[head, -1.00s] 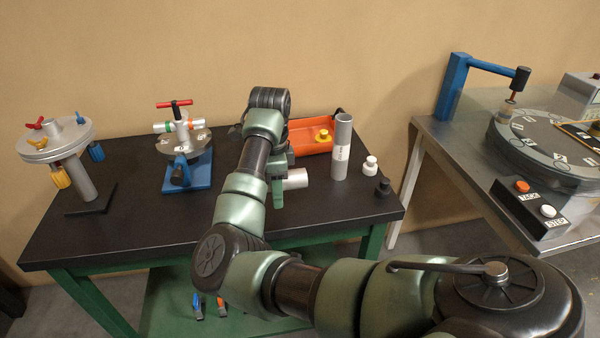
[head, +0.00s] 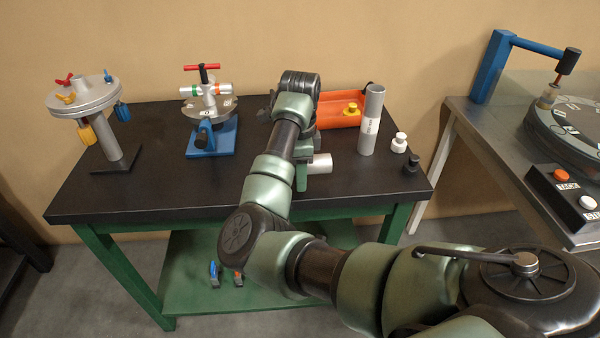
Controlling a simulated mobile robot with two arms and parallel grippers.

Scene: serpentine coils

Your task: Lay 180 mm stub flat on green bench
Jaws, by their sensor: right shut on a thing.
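A short pale grey cylinder (head: 321,163), which I take to be the 180 mm stub, lies horizontally at my right gripper (head: 303,168). The gripper is shut on it; the forearm and hand hide its left part. It is at or just above the black top of the green-framed bench (head: 230,195); I cannot tell whether it touches. A taller grey tube (head: 371,125) with a white label stands upright to its right, the label unreadable. My left gripper is not in view.
An orange tray (head: 338,117) with a yellow part is behind. A white bottle (head: 399,143) and a black knob (head: 411,163) stand right. A blue-based fixture (head: 211,138) and a grey disc stand (head: 105,140) are left. The bench's front left is clear.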

